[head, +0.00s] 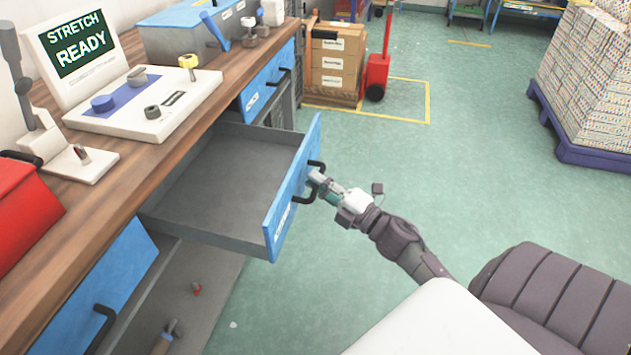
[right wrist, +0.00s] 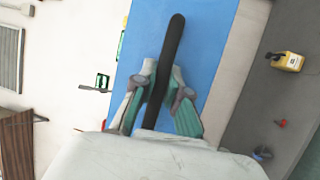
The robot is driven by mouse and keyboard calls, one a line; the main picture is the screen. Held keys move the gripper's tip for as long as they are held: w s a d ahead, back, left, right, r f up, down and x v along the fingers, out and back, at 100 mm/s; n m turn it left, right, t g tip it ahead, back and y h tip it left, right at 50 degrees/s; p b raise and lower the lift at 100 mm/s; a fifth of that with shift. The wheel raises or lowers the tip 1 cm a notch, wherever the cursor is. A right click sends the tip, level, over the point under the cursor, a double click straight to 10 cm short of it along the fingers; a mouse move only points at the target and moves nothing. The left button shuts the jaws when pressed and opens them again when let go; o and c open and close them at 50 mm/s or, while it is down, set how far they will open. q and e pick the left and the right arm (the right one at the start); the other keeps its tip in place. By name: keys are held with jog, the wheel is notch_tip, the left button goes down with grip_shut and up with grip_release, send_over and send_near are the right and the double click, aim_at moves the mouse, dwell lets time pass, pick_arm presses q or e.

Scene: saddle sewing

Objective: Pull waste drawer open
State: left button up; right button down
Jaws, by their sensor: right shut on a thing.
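The waste drawer (head: 222,180) has a blue front and a grey inside. It stands pulled out from under the wooden bench top, and its inside looks empty. Its black handle (head: 308,182) is on the blue front. My right gripper (head: 318,178) is at the handle, outside the drawer front. In the right wrist view the black handle (right wrist: 175,50) runs between the two fingers of my right gripper (right wrist: 162,80), which are shut on it, with the blue drawer front (right wrist: 212,50) behind. My left gripper is not in view.
The wooden bench (head: 135,155) carries a control panel with a screen (head: 78,45) and a red box (head: 22,210). Another blue drawer (head: 268,82) is farther along. Boxes (head: 335,60) and a red hand truck (head: 377,72) stand beyond.

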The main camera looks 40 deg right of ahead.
jog(key=c, duration=1.2)
grip_release()
jog(key=v, duration=1.2)
